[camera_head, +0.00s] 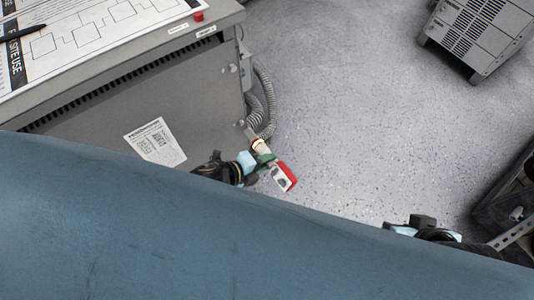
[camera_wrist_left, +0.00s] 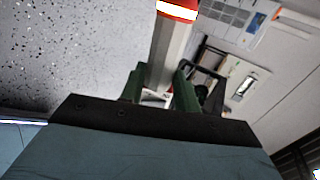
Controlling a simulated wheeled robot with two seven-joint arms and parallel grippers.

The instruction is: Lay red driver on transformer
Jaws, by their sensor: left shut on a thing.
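The transformer appears to be the grey cabinet (camera_head: 90,105) at the upper left of the head view, with a flat top. My left gripper (camera_head: 264,160), with green fingers, is beside the cabinet's lower right corner. In the left wrist view the gripper (camera_wrist_left: 158,88) is shut on a pale shaft with an orange-red and white band, which I take for the red driver (camera_wrist_left: 172,45). In the head view, its pale end with an orange ring (camera_head: 258,145) points up-left; a red and white piece shows beyond the fingers. My right gripper (camera_head: 425,228) is partly hidden by my body.
A printed diagram sheet (camera_head: 110,30) covers much of the cabinet top, with a black pen (camera_head: 24,33) on it. Another grey vented unit (camera_head: 475,35) stands across the open floor.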

